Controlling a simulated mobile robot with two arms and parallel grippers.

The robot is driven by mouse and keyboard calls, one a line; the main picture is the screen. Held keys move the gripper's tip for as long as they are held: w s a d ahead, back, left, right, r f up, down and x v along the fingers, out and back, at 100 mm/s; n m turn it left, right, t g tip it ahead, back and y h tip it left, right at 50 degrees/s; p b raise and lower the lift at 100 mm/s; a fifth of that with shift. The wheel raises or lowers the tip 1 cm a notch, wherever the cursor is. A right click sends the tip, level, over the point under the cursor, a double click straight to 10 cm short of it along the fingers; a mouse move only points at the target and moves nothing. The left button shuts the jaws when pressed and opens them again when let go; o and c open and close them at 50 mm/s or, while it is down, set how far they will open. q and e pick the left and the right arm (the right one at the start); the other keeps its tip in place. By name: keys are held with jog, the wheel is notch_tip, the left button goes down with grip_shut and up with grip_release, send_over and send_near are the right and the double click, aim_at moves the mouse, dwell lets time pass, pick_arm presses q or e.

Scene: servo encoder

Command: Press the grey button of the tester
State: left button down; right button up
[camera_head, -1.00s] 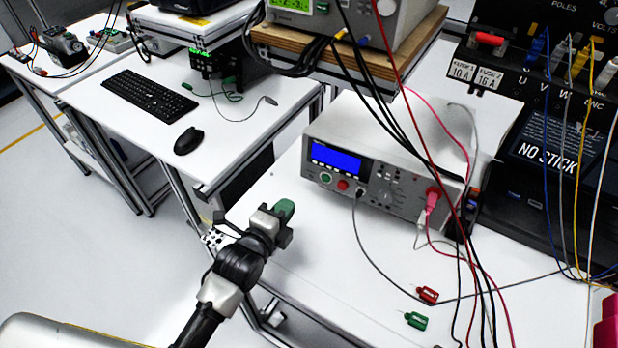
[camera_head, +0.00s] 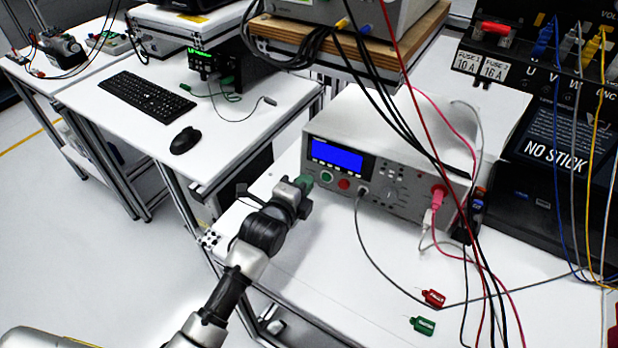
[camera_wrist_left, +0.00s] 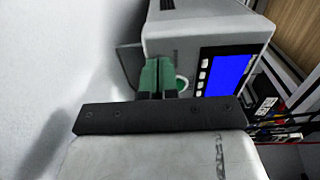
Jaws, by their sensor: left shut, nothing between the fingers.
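The tester (camera_head: 395,148) is a light grey box with a blue screen (camera_head: 338,155) on the bench. Its front has a green button (camera_head: 327,177), a red button (camera_head: 344,184) and a row of small pale buttons under the screen. Which button is the grey one is unclear. My left gripper (camera_head: 304,182) is shut and empty, its green fingertips close to the lower left of the front. In the left wrist view the fingertips (camera_wrist_left: 158,77) overlap the tester's front (camera_wrist_left: 158,45), beside a pale ring (camera_wrist_left: 182,83). Contact cannot be told. My right gripper is not in view.
Black, red and pink cables (camera_head: 420,120) hang across the tester's right side. A red clip (camera_head: 433,298) and a green clip (camera_head: 422,325) lie on the bench. A keyboard (camera_head: 147,97) and mouse (camera_head: 185,140) are on the other table. The bench before the tester is mostly clear.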

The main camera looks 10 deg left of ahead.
pick_arm(q)
jog(key=shift+w+d, duration=0.1)
jog(key=shift+w, duration=0.2)
dwell(0.5)
jog(key=shift+s, duration=0.15)
jog(key=shift+p+v, duration=0.75)
jog(key=shift+v, duration=0.15)
jog(key=shift+s+r+p, duration=0.15)
jog(key=shift+s+p, duration=0.25)
jog(key=shift+p, duration=0.1)
jog(key=p+v, duration=0.2)
jog(key=v, duration=0.2)
jog(key=shift+s+a+p, duration=0.15)
jog(key=shift+a+p, duration=0.1)
jog(key=shift+p, duration=0.1)
jog(key=shift+p+v, duration=0.5)
jog(key=shift+v, duration=0.65)
dwell(0.8)
